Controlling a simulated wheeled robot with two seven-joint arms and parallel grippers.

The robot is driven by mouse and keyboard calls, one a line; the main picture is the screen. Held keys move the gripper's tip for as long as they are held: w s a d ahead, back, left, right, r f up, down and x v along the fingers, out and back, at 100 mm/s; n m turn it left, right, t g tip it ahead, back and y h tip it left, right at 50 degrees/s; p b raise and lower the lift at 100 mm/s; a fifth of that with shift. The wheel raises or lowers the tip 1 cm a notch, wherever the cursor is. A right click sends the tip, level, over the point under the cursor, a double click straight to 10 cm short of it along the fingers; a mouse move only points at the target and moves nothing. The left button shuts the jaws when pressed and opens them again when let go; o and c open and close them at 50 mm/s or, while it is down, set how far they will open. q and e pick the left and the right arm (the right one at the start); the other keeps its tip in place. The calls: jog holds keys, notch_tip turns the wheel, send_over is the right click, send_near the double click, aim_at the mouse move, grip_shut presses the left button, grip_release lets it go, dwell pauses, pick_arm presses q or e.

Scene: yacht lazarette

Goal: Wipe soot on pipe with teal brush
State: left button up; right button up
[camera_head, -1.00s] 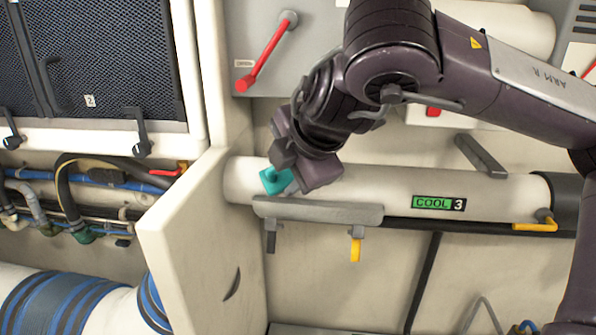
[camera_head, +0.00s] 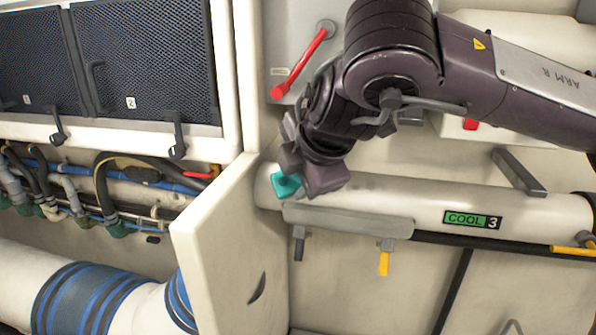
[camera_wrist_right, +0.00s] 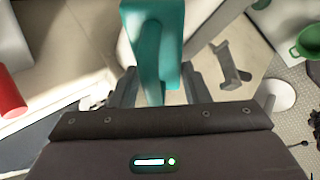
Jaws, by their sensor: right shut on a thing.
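The pale pipe (camera_head: 400,200) runs across the right half of the head view, behind a bulkhead panel's edge, with a green "COOL 3" label (camera_head: 472,219). My right gripper (camera_head: 303,172) is shut on the teal brush (camera_head: 286,186), at the pipe's left end. The brush overlaps the pipe in the picture; I cannot tell whether it touches. In the right wrist view the teal brush (camera_wrist_right: 153,50) stands up between the fingers. I cannot make out clear soot; the gripper hides part of the pipe. My left gripper is not in view.
A pale panel (camera_head: 225,240) stands just left of the brush. A grey bracket (camera_head: 345,220) with a dark and a yellow lever (camera_head: 384,262) sits under the pipe. A red-handled lever (camera_head: 303,62) is above. Hoses (camera_head: 100,190) run at the left.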

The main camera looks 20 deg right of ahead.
jog(key=shift+s+a+r+p, duration=0.25)
jog(key=shift+r+p, duration=0.1)
jog(key=shift+r, duration=0.2)
jog(key=shift+s+a+r+p, duration=0.2)
jog(key=shift+r+p, duration=0.15)
jog(key=shift+r, duration=0.15)
jog(key=shift+s+a+r, duration=0.6)
jog(key=shift+s+r, duration=0.25)
jog(key=shift+r, duration=0.1)
jog(key=shift+s+a+r, duration=0.3)
jog(key=shift+s+r, duration=0.15)
jog(key=shift+r, duration=0.15)
jog(key=shift+s+a+r, duration=0.3)
jog(key=shift+s+r, duration=0.1)
jog(key=shift+r, duration=0.15)
jog(key=shift+w+d, duration=0.1)
